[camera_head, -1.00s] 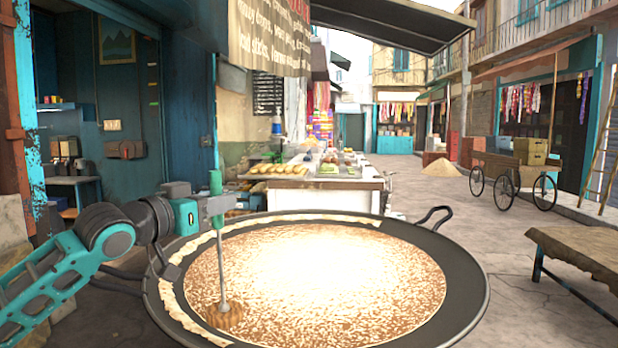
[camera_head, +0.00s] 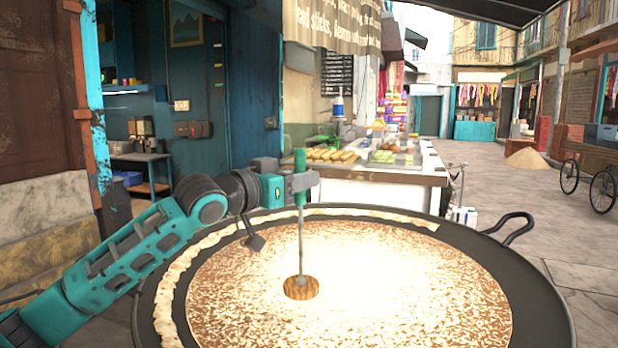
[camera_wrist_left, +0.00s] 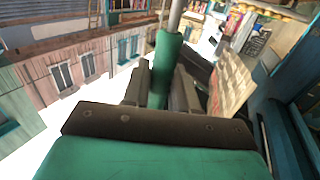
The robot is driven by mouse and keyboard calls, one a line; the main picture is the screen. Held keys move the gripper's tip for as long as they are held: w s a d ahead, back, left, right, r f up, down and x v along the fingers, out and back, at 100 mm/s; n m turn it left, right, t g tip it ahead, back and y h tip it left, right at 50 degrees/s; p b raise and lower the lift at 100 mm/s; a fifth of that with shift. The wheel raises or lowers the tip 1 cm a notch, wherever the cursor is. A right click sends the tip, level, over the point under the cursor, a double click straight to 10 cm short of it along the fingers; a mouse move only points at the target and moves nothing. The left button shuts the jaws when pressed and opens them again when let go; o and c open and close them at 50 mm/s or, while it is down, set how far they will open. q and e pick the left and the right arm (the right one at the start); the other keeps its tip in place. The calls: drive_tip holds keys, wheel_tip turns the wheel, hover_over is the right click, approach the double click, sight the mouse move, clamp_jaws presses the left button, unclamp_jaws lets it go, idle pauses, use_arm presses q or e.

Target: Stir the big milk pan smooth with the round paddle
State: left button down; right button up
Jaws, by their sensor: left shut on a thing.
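The big milk pan (camera_head: 553,290) is a wide dark pan in front of me. The milk (camera_head: 400,300) in it is pale with brown speckles, with a very bright patch in the middle. A cream-coloured crust lies along its left and back edge. My left gripper (camera_head: 300,183) is shut on the green handle of the round paddle (camera_head: 301,228). The paddle stands about upright, its round wooden head (camera_head: 301,288) at the milk in the left half of the pan. The green handle also shows between the fingers in the left wrist view (camera_wrist_left: 165,68). My right gripper is out of view.
A loop handle (camera_head: 512,226) sticks up from the pan's right back rim. A small dark spatula-like piece (camera_head: 254,242) shows by the left back rim. A food counter (camera_head: 385,190) stands behind the pan. Open paving (camera_head: 500,190) lies to the right.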

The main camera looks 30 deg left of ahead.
sight(299, 204)
use_arm(q)
drive_tip(key=shift+s+f+b, duration=0.15)
drive_tip(key=shift+f+b, duration=0.3)
drive_tip(key=shift+b, duration=0.05)
drive_tip(key=shift+f+b, duration=0.75)
drive_tip(key=shift+b, duration=0.05)
drive_tip(key=shift+f+b, duration=0.95)
drive_tip(key=shift+f, duration=0.65)
wheel_tip(299, 204, down, 3)
drive_tip(key=shift+f+b, duration=0.15)
drive_tip(key=shift+b, duration=0.75)
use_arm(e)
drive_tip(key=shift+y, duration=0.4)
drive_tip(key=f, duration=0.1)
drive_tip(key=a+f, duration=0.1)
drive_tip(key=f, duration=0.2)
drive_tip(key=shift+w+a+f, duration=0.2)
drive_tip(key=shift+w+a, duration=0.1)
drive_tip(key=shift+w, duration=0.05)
